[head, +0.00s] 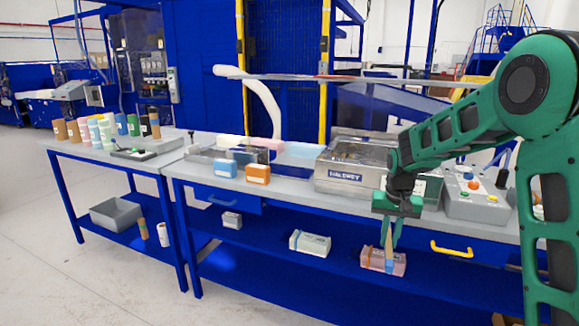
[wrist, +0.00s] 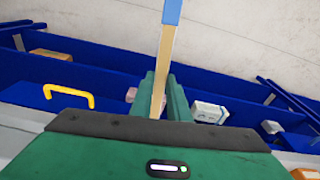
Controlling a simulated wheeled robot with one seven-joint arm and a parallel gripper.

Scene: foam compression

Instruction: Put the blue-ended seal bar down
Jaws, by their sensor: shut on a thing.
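The seal bar (head: 388,246) is a thin tan stick with a blue end. My gripper (head: 391,235) is shut on it, and it hangs down with the blue end lowest. The bar is in the air in front of the workbench (head: 205,168), apart from its top, and overlaps a pink box on the lower shelf in the head view. In the wrist view, the bar (wrist: 165,55) stretches out from between the fingers of my gripper (wrist: 161,84).
A steel machine (head: 345,180) and a grey control box (head: 475,203) stand on the bench. A blue box (head: 224,168) and an orange box (head: 257,174) sit left of them. The lower shelf holds a white box (head: 310,243) and the pink box (head: 372,260). A yellow handle (head: 452,251) juts from the bench front.

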